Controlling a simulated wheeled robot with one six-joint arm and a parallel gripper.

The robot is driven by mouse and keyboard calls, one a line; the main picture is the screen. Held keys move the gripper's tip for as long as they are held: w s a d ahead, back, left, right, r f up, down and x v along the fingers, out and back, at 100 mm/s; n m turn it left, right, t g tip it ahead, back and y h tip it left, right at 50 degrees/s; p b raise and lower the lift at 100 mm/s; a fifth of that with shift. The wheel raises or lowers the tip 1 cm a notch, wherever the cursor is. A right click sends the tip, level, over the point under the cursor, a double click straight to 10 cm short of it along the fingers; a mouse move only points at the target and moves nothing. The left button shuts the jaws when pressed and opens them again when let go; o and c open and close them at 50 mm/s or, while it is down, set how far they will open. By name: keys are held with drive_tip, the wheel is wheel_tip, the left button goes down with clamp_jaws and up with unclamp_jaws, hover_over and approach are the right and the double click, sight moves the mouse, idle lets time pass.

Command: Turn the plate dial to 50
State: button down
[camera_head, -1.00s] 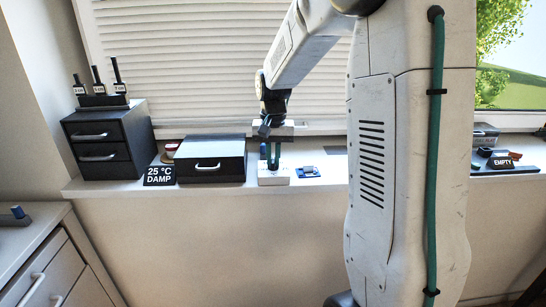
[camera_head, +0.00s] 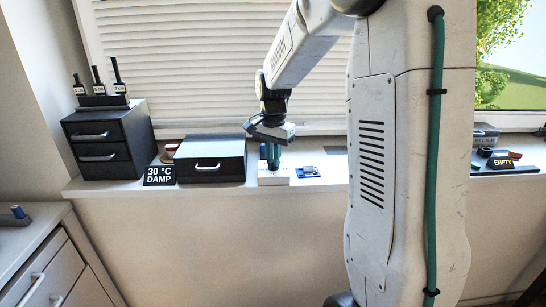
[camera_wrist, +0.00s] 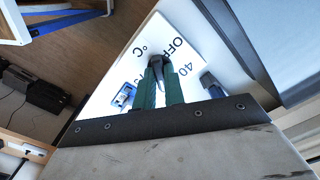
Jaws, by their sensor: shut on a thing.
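The white dial plate (camera_head: 273,178) sits on the sill below my gripper (camera_head: 272,163). In the wrist view the plate (camera_wrist: 173,25) shows "OFF", "40" and "°C"; another number is partly covered. The dark plate dial (camera_wrist: 159,80) stands between the green fingers of my gripper (camera_wrist: 161,68), which are shut on it. Its pointing end and exact reading are hidden by the fingers. The wrist is twisted at an angle above the plate.
A sign (camera_head: 159,175) reading "30 °C DAMP" stands left of a low dark box (camera_head: 210,160). A small blue-and-white part (camera_head: 308,172) lies right of the plate. A black drawer unit (camera_head: 108,140) is at left. An "EMPTY" sign (camera_head: 502,163) is at right.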

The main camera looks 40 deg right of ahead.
drive_tip(key=shift+r, duration=0.1)
drive_tip(key=c, duration=1.5)
unclamp_jaws()
wheel_tip(320, 180, up, 8)
drive_tip(key=shift+f, duration=0.1)
